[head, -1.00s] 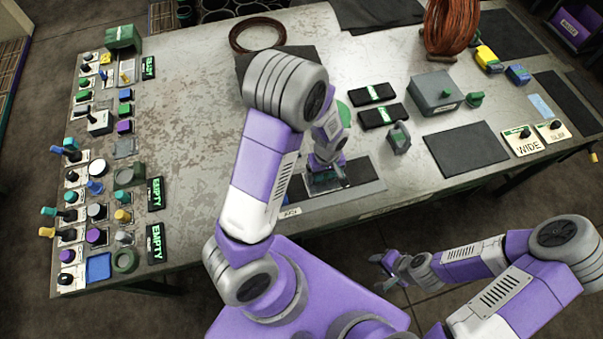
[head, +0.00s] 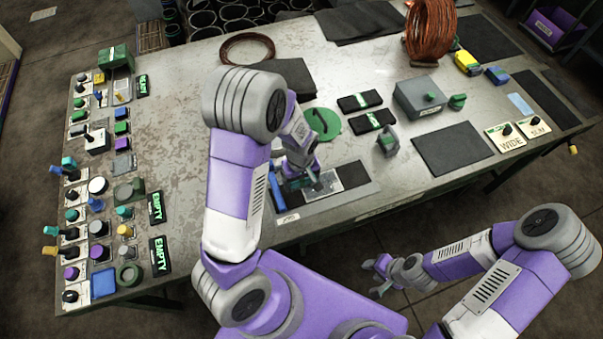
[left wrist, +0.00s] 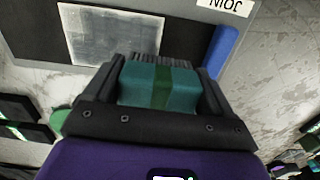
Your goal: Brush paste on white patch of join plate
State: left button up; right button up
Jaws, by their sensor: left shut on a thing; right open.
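The join plate (head: 362,193) is a dark rectangle at the table's front edge, with a pale patch (head: 348,177) on it. In the left wrist view the whitish, streaked patch (left wrist: 105,36) lies on the dark plate (left wrist: 35,25), beyond the brush. My left gripper (head: 312,182) is over the plate, left of the patch's visible part. It is shut on a teal brush (left wrist: 185,92) with a green stripe and dark bristles (left wrist: 162,60). Whether the bristles touch the plate I cannot tell. My right gripper (head: 381,275) is open and empty, off the table's front edge.
A blue bar (left wrist: 222,50) lies beside the plate's end, near the JOIN label (left wrist: 226,4). A green disc (head: 326,122) is behind the plate. Several small parts fill the table's left side.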

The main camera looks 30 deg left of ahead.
pick_arm(q)
jog(key=shift+r+p, duration=1.75)
jog(key=shift+r, duration=0.6)
